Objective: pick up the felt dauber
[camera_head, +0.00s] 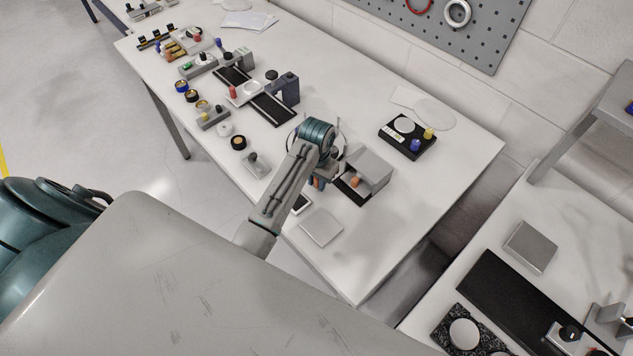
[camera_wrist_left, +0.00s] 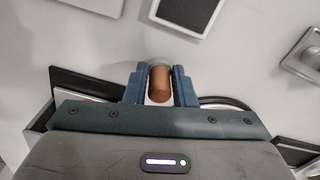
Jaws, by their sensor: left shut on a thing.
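My left gripper (camera_head: 317,182) is low over the white table in the head view, mostly hidden under its own wrist. In the left wrist view its two blue fingers (camera_wrist_left: 159,88) are shut on a short brown cylinder, which I take to be the felt dauber (camera_wrist_left: 160,80). The cylinder sits between the fingers, with a small pale part showing beside it. I cannot tell whether it touches the table. My right gripper is in neither view.
A grey box-shaped fixture (camera_head: 371,166) with a dark base and a small orange piece (camera_head: 355,182) stands just right of the gripper. A flat pale square (camera_head: 321,227) lies in front. A black tray (camera_head: 407,137) stands behind right. The table's right front is clear.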

